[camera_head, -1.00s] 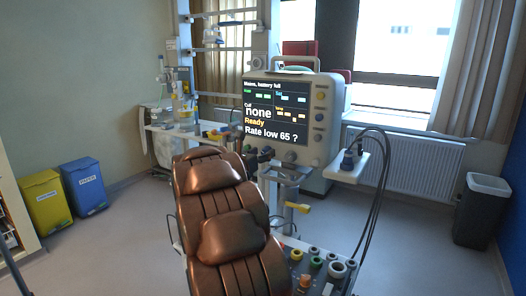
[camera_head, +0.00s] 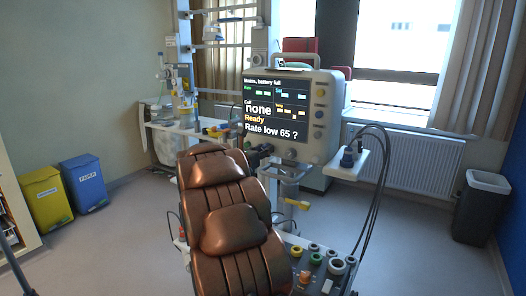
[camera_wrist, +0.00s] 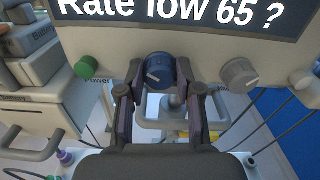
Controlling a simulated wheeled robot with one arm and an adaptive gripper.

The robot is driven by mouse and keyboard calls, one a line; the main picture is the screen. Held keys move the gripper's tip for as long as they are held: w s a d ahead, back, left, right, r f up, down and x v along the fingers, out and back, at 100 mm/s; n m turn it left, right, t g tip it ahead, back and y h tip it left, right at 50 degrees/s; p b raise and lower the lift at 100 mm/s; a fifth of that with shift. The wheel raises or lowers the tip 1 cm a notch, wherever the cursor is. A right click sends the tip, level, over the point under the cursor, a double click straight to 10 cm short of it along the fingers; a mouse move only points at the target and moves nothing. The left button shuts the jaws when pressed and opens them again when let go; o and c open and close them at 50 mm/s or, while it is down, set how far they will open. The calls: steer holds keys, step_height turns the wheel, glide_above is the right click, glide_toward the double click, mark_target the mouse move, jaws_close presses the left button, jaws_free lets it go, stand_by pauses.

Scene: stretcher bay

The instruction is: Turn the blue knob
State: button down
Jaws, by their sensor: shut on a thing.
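The blue knob (camera_wrist: 160,72) sits on the monitor's front, below the screen, in the wrist view. It has a pale mark on its face, at the lower left. My gripper (camera_wrist: 160,82) has a dark finger on each side of it and is shut on it. A green knob (camera_wrist: 88,66) is to its left and a grey knob (camera_wrist: 239,74) to its right. In the head view the monitor (camera_head: 330,110) reads "Ready" and "Rate low 65 ?". There, the blue knob and my fingers are too small and covered to make out.
A brown padded form (camera_head: 232,230) fills the lower middle of the head view. A shelf (camera_head: 346,172) with cables stands right of the monitor. A panel of coloured fittings (camera_head: 322,268) is at the bottom. Yellow and blue bins are at left, a dark bin (camera_head: 482,215) at right.

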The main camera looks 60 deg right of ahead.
steer(key=shift+f+b, duration=0.15)
steer(key=shift+b, duration=0.5)
steer(key=m+b, duration=0.7)
steer(key=b, duration=0.4)
steer(key=shift+s+m, duration=0.15)
steer(key=shift+m, duration=0.15)
steer(key=c, duration=0.8)
jaws_free()
steer(key=shift+o, duration=0.2)
steer(key=a, duration=1.2)
steer(key=shift+s, duration=0.25)
